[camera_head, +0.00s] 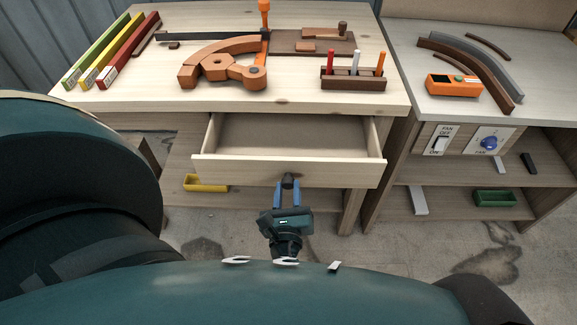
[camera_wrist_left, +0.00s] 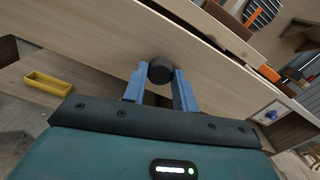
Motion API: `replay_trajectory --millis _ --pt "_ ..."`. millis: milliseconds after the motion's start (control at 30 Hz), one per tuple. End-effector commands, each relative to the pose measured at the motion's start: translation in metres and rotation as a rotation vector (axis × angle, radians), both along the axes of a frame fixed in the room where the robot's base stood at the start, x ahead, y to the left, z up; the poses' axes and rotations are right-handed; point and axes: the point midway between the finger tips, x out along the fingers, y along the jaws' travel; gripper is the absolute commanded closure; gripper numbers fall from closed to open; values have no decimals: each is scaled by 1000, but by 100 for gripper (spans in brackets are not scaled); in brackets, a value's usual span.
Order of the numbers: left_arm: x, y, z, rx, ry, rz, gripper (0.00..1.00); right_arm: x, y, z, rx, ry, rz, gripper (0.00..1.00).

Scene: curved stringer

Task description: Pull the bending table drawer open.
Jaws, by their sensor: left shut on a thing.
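The bending table (camera_head: 130,97) is pale wood, and its drawer (camera_head: 235,170) stands pulled out below the top in the head view, with its empty inside showing. The drawer front also fills much of the left wrist view (camera_wrist_left: 95,50). A dark round knob (camera_wrist_left: 160,70) sits on the drawer front; it also shows in the head view (camera_head: 288,180). My left gripper (camera_head: 287,188) is shut on the knob, with one blue finger on each side of it, as the left wrist view (camera_wrist_left: 160,85) shows. My right gripper is not in view.
On the table are a curved wooden form (camera_head: 220,65), coloured bars (camera_head: 105,50) and a marker rack (camera_head: 352,78). A second bench (camera_head: 440,30) with a switch panel (camera_head: 465,140) stands at the right. A yellow tray (camera_head: 205,183) lies on the lower shelf.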

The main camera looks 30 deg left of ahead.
Motion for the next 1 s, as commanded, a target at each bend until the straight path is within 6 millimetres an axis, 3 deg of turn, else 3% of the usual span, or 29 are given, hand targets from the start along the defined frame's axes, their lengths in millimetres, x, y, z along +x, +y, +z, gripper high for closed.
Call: replay_trajectory --millis 200,567,600,867,1000 --pt "-15 -9 0 -1 -1 0 100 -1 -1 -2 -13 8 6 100" --pt "-16 -10 0 0 -2 1 100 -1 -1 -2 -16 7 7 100" --pt "-16 -10 0 0 -2 1 71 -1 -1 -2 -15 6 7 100" --pt "-16 -10 0 1 -1 0 50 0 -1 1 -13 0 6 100" --pt "-16 -10 0 1 -1 0 50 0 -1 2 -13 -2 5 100"
